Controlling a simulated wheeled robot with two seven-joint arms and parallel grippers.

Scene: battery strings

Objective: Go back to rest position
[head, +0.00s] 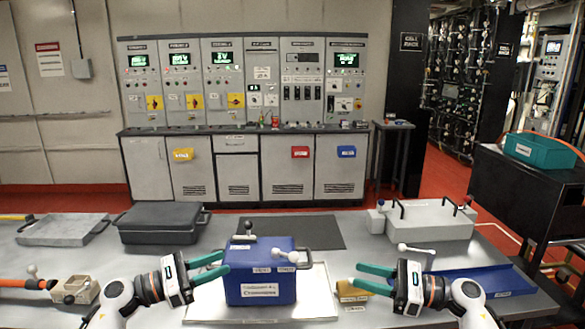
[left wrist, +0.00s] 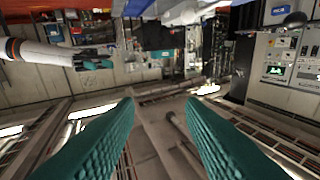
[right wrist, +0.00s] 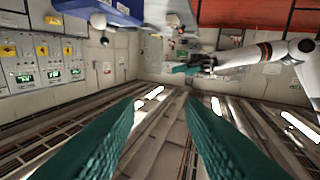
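My left gripper (head: 208,266) is at the left of the blue battery box in the head view, with its two teal fingers apart and nothing between them. Its fingers also show spread in the left wrist view (left wrist: 160,125). My right gripper (head: 374,278) is at the right of the box, with its teal fingers apart and empty. They also show spread in the right wrist view (right wrist: 165,125). The blue battery box (head: 260,284) stands upright on a white mat (head: 318,294) on the table. Whether any fingertip touches the box is hard to tell.
A dark case (head: 162,222), a grey tray (head: 62,230) and a beige block (head: 75,290) are at the left of the table. A grey unit (head: 430,219) and a blue tray (head: 482,284) are at the right. A yellow block (head: 352,291) lies by my right gripper. A black mat (head: 295,232) lies behind the box.

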